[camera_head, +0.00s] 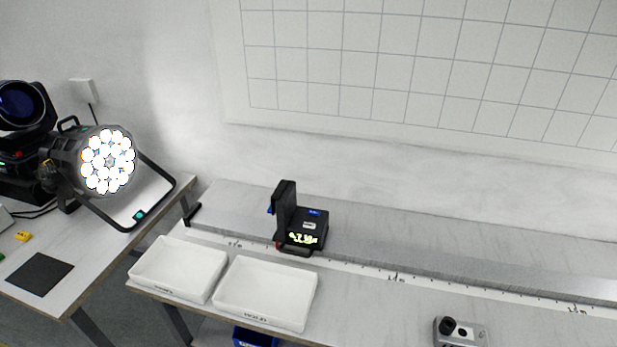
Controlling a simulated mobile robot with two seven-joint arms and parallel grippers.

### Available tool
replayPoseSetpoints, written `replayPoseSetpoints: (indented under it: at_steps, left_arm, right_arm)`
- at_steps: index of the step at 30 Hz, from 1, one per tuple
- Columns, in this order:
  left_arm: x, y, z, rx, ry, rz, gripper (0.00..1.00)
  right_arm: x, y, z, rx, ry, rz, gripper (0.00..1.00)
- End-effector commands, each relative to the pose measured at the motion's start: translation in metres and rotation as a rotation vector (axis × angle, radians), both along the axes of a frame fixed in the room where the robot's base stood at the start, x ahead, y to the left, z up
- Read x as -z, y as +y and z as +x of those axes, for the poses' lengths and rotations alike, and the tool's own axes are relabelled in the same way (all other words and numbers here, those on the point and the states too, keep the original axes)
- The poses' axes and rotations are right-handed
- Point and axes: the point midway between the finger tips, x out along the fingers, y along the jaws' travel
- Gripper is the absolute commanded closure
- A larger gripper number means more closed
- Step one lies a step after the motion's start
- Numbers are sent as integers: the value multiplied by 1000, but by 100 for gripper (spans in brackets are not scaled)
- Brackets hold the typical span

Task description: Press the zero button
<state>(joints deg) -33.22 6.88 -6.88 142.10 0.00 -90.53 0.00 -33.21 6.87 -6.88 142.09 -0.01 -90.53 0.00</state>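A black measuring device (311,225) with a tall upright plate on its left stands by the long rail on the bench. A small grey box (474,337) with a black knob (447,325) and a dark round spot sits at the bottom edge, partly cut off. I cannot tell which part is the zero button. Neither of my grippers is in view.
Two white trays (216,281) (240,297) stand at the bench's front left. A scale strip (360,269) runs along the rail (420,246). A lit par can (108,161) stands on the left table with a black mat (39,274). The bench between the right tray and grey box is clear.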

Motion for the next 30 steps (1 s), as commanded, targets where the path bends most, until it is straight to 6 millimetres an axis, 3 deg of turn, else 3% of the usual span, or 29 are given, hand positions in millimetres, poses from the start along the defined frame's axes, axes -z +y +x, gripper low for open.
replayPoseSetpoints:
  at_steps: [5, 18, 30]
  left_arm:
    - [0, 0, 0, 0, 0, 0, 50]
    - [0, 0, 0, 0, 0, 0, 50]
    - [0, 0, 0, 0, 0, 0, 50]
  right_arm:
    - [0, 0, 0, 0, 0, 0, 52]
    - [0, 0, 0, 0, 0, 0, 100]
    - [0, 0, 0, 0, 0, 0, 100]
